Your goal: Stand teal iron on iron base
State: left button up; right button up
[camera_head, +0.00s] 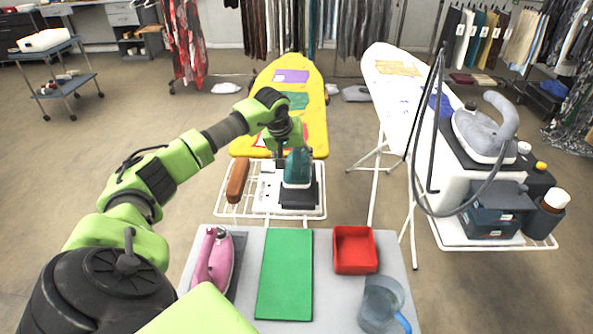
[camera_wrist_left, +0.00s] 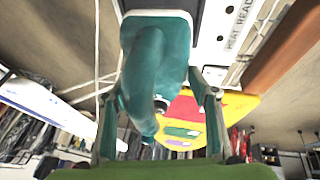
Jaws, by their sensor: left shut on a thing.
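The teal iron (camera_head: 298,168) is upright at the near end of the yellow ironing board, directly above or on the black iron base (camera_head: 298,198). I cannot tell whether its heel touches the base. My left gripper (camera_head: 282,146) reaches the iron from behind and is shut on it. In the left wrist view the teal iron (camera_wrist_left: 155,60) fills the middle, with its handle between the two fingers of my left gripper (camera_wrist_left: 158,105). My right gripper is not in view.
The base stands on a white wire rack (camera_head: 225,211) beside a brown block (camera_head: 237,181). The yellow ironing board (camera_head: 315,120) lies behind. In front, a grey table holds a pink iron (camera_head: 214,262), green mat (camera_head: 285,275), red tray (camera_head: 355,267) and jug (camera_head: 380,305). A steam iron (camera_head: 480,135) stands right.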

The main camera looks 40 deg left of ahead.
pick_arm(q)
jog(key=shift+d+f, duration=0.25)
jog(key=f, duration=0.1)
jog(key=f+p, duration=0.1)
jog(key=f, duration=0.1)
jog(key=shift+d+p, duration=0.25)
jog(key=shift+p, duration=0.05)
jog(key=shift+a+f, duration=0.1)
jog(key=shift+f, duration=0.15)
jog(key=shift+f+b, duration=0.15)
jog(key=shift+b, duration=0.15)
jog(key=o, duration=1.3)
jog(key=shift+s, duration=0.1)
jog(key=shift+o, duration=0.2)
